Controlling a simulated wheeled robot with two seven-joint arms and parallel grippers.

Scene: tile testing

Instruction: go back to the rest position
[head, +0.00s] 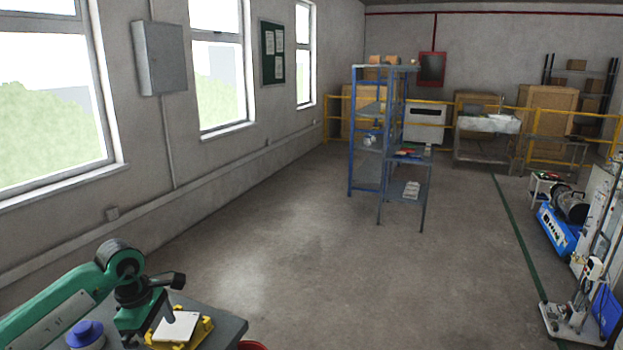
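Neither of my grippers shows in the head view, so whether they are open or shut is hidden. A white tile (176,327) lies in a yellow holder (203,329) at the bottom left. A green machine (133,309) with a dark head reaches over from the left, and a grey pointed part comes down at the tile. I cannot tell whether it touches the tile.
The grey table (231,325) at the bottom left also bears a blue-capped container (86,333). A red rim (253,345) shows beside it. A blue shelf rack (351,150) stands mid-room; equipment (560,229) lines the right. The middle floor (370,285) is clear.

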